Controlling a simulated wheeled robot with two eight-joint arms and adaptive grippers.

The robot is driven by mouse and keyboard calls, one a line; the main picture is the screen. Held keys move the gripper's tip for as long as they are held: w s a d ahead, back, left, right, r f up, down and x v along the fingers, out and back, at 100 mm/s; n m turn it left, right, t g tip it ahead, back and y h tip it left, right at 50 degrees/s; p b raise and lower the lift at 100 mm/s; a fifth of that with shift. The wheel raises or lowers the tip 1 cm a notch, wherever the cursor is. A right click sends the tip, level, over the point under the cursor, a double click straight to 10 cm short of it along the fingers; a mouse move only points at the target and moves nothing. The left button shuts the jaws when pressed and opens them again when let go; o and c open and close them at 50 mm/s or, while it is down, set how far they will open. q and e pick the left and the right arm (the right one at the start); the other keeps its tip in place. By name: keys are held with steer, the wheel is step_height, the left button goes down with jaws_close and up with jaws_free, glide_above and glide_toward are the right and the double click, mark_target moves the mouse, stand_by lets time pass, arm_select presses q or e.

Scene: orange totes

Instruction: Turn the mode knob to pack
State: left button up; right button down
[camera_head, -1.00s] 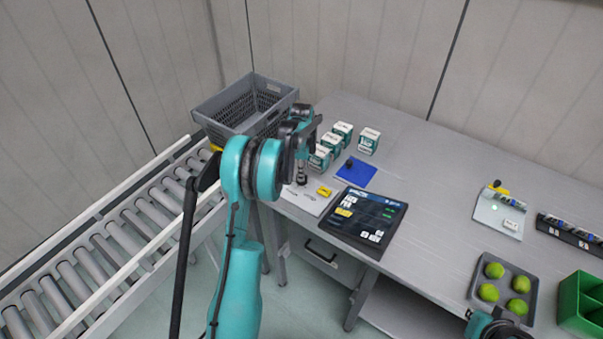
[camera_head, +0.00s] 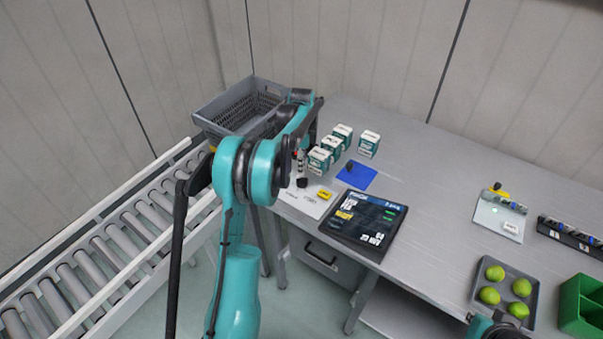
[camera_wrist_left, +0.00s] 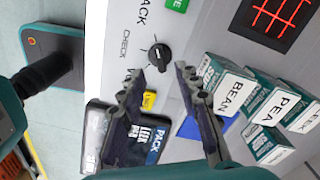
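The black mode knob (camera_wrist_left: 160,56) sits on a pale panel (camera_wrist_left: 200,55) in the left wrist view, with the printed words PACK and CHECK beside it. I cannot tell for sure which word it points to. In the head view the knob (camera_head: 302,183) is small, at the front left of the table. My left gripper (camera_wrist_left: 158,80) is open and empty; its two fingers are apart, with the knob just beyond the tips and not between them. In the head view my left gripper (camera_head: 311,130) is partly hidden by its arm. My right gripper (camera_head: 497,328) barely shows at the bottom edge; its fingers are out of sight.
A yellow tag (camera_wrist_left: 149,100) lies near the knob. A dark screen (camera_head: 362,222), a blue mat (camera_head: 356,175) and several labelled boxes (camera_head: 368,144) stand close by. A grey crate (camera_head: 215,112) is behind, beside the roller conveyor (camera_head: 120,235). The middle of the table is clear.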

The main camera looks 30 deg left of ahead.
mark_target(302, 179)
arm_select(q)
step_height(302, 179, up, 6)
stand_by(0.5)
steer(key=s+d+r+n+t+b, duration=0.1)
steer(key=s+d+r+n+t, duration=0.2)
steer(key=s+d, duration=0.4)
steer(key=s+d+r+n+t, duration=0.1)
steer(key=s+d+r+n, duration=0.35)
steer(key=s+d, duration=0.25)
steer(key=s+d+f+n+t, duration=0.1)
steer(key=s+d+f, duration=0.1)
steer(key=s, duration=0.3)
steer(key=s+d+f+n+t+b, duration=0.1)
steer(key=s+d+f+n, duration=0.1)
steer(key=s+d, duration=0.1)
steer(key=s+d+f+n+t, duration=0.1)
steer(key=s+d+f+n, duration=0.1)
steer(key=s, duration=0.4)
steer(key=shift+s+d+f, duration=0.35)
steer(key=shift+d+f, duration=0.05)
steer(key=shift+f, duration=0.1)
steer(key=shift+n, duration=0.25)
